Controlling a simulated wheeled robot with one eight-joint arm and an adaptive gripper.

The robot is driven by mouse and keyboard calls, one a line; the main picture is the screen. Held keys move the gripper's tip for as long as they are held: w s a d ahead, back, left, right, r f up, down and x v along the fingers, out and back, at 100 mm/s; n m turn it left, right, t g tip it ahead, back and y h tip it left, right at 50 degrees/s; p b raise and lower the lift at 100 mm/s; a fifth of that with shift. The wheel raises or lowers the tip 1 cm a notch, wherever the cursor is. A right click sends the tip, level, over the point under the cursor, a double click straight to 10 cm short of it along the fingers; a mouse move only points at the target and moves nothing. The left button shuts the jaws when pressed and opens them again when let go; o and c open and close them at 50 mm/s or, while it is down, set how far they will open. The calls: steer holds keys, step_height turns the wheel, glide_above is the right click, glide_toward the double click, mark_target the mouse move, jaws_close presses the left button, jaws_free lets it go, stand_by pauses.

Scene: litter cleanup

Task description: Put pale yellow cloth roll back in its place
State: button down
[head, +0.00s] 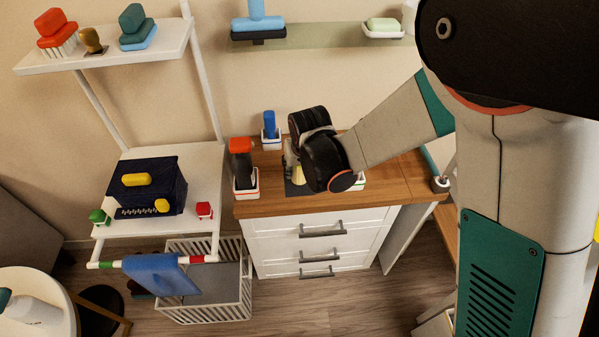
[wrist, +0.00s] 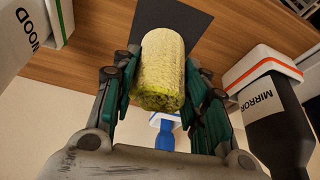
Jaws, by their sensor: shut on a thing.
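The pale yellow cloth roll (wrist: 163,68) is between the fingers of my gripper (wrist: 160,90) in the wrist view, with green-yellow specks on its near end. My gripper is shut on it, one green finger on each side. A dark square mat (wrist: 190,22) lies behind the roll on the wooden top. In the head view the roll (head: 298,174) shows only partly beside my wrist, over the dark mat (head: 296,188) on the cabinet top (head: 275,207). My gripper (head: 292,160) is mostly hidden by the wrist there. I cannot tell whether the roll touches the mat.
A black bottle (wrist: 280,125) marked MIRROR stands in a red-rimmed holder close to the gripper; it shows in the head view (head: 242,165). A white container (wrist: 22,35) marked WOOD is on the other side. A blue bottle (head: 269,124) stands behind. A wall shelf (head: 310,38) hangs above.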

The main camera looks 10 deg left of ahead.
steer(key=shift+f+b, duration=0.3)
steer(key=shift+f, duration=1)
steer(key=shift+f, duration=0.15)
steer(key=c, duration=0.9)
jaws_free()
steer(key=shift+c, duration=0.2)
steer(key=p+v, duration=0.4)
steer(key=v, duration=0.8)
steer(key=shift+r, duration=0.25)
